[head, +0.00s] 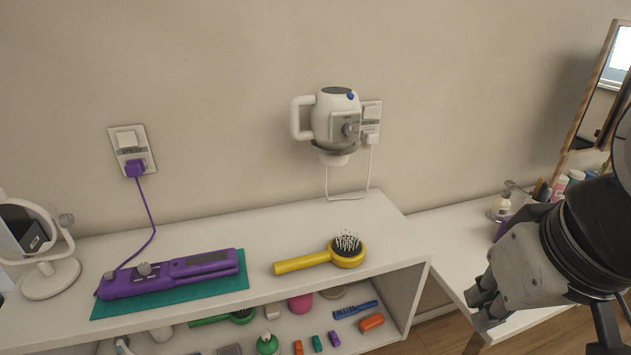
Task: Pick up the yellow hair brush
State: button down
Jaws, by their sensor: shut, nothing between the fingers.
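The yellow hair brush (303,263) lies on the white shelf top, bristles up. Its handle points left and its round black bristle head (347,247) is at the right, near the shelf's right end. My gripper (478,309) is at the lower right, beyond the right end of the shelf and well apart from the brush. Its fingers point down and left, and they are shut with nothing held. Nothing covers the brush.
A purple straightener (170,277) lies on a green mat (226,286) left of the brush. A round mirror (28,232) stands at far left. A white hair dryer (334,113) hangs on the wall. Small items fill the lower shelf. Bottles (499,207) stand at right.

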aim_at(296, 263)
jog(key=i+l+u, duration=0.2)
jog(key=u, duration=0.15)
jog(key=i+l+u, duration=0.15)
jog(key=l+u, duration=0.25)
jog(key=i+l+u, duration=0.1)
jog(key=l+u, duration=0.25)
